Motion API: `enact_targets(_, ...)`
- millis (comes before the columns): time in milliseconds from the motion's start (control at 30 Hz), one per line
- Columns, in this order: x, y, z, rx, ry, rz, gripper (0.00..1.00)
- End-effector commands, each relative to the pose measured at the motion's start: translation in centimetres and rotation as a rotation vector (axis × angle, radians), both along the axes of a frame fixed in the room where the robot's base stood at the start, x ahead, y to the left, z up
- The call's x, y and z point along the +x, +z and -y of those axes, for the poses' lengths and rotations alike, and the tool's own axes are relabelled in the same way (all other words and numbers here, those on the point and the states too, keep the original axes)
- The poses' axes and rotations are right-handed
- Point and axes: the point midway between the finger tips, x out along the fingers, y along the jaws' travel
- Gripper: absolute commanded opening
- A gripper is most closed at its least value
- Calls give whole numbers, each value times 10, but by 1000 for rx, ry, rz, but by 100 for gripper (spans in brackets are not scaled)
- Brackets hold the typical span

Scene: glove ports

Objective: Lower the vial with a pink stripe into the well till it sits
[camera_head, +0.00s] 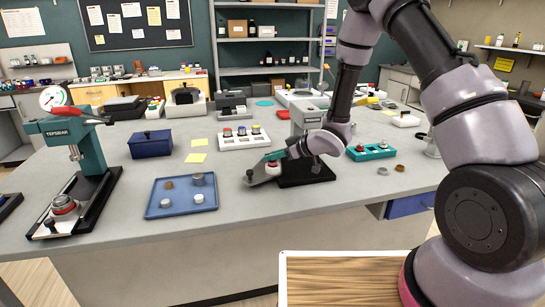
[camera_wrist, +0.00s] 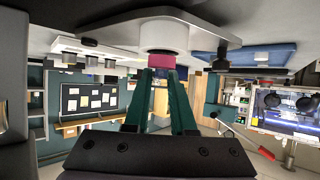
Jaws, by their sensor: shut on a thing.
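My gripper (camera_wrist: 163,75) has green fingers, shut on a small pink part, which I take for the striped vial (camera_wrist: 159,61). Beyond the pink part, in the upside-down wrist view, a white round body (camera_wrist: 165,36) meets a grey plate (camera_wrist: 125,27). I cannot tell whether this white body is the well or part of the vial. In the head view my gripper (camera_head: 273,156) points down at a small red-and-white piece (camera_head: 273,168) on the grey plate with a black knob. The vial's lower end is hidden, so its depth is unclear.
Left of the plate lies a blue tray (camera_head: 153,208) with several small round pieces. A white rack (camera_head: 230,142) with coloured caps stands behind, a teal rack (camera_head: 370,155) to the right. A green press (camera_head: 80,150) stands far left. The front table strip is clear.

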Motion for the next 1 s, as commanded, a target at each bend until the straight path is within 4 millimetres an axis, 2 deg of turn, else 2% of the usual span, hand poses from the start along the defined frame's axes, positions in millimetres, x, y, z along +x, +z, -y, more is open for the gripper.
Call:
enact_targets(67, 0, -2, 0, 0, 0, -1, 0)
enact_targets(100, 0, -3, 0, 0, 0, -1, 27)
enact_targets(167, 0, -2, 0, 0, 0, -1, 50)
enact_targets(200, 0, -2, 0, 0, 0, -1, 53)
enact_targets(567, -1, 2, 1, 0, -1, 0, 53)
enact_targets(767, -13, 17, 26, 1, -4, 0, 53)
enact_targets(1000, -35, 41, 67, 1, -4, 1, 53)
